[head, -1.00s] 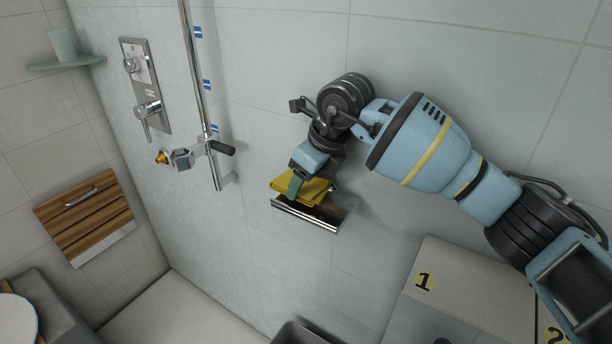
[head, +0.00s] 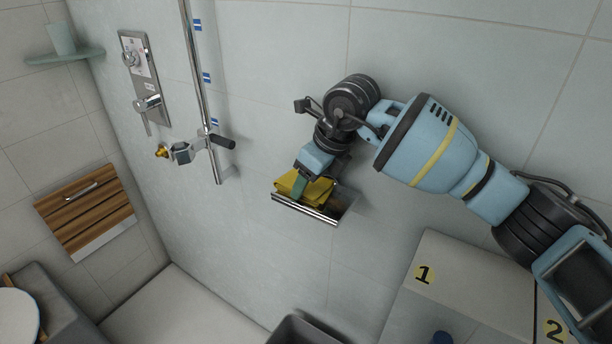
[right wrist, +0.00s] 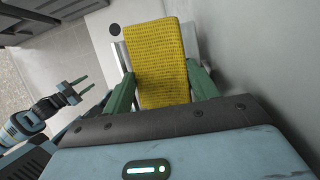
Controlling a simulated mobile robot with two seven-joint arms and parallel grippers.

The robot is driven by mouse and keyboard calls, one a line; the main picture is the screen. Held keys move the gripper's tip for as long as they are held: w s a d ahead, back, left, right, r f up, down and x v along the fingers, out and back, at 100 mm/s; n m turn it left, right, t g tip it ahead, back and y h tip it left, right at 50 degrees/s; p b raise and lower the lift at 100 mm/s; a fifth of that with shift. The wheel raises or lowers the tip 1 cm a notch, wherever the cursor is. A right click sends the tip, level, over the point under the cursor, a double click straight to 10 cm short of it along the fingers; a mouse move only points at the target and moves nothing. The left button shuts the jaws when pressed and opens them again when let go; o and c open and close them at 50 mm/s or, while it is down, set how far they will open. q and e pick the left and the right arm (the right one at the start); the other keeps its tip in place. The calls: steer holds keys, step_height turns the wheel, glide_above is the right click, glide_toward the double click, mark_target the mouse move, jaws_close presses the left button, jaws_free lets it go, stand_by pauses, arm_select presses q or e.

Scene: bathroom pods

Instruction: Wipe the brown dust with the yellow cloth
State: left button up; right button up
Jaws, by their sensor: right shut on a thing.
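The yellow cloth (head: 318,191) is folded and held in my right gripper (head: 301,184), whose green fingers are shut on it. It is over the small metal wall shelf (head: 309,212), at its left and middle part; I cannot tell whether it touches the surface. In the right wrist view the cloth (right wrist: 158,58) stands out between the two green fingers. No brown dust is visible; the cloth and gripper hide part of the shelf. My left gripper (right wrist: 78,88) shows only in the right wrist view, with its fingers apart and empty.
The tiled wall is directly behind the shelf. A chrome shower rail (head: 203,95) with a black-handled holder stands to the left, beside a mixer panel (head: 146,82). A numbered white cabinet (head: 450,262) is at lower right, and a grey bin (head: 300,330) is below.

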mark_target(324, 186)
steer(key=shift+s+d+f, duration=0.1)
steer(key=shift+s+d, duration=0.25)
steer(key=shift+d, duration=0.2)
steer(key=shift+s+d+f, duration=0.1)
steer(key=shift+s+d, duration=0.25)
steer(key=shift+d, duration=0.2)
steer(key=shift+s+d, duration=0.15)
steer(key=shift+d, duration=0.1)
steer(key=shift+s+d+r, duration=0.1)
steer(key=shift+s+d, duration=0.35)
steer(key=shift+d, duration=0.15)
steer(key=shift+s+d+r, duration=0.1)
steer(key=shift+s+d, duration=0.3)
steer(key=shift+d, duration=0.2)
steer(key=shift+s+d+f, duration=0.1)
steer(key=shift+s+d, duration=0.4)
steer(key=shift+d, duration=0.25)
steer(key=shift+s+d+f, duration=0.1)
steer(key=shift+s+d, duration=0.4)
steer(key=shift+d, duration=0.2)
steer(key=shift+w+a, duration=0.1)
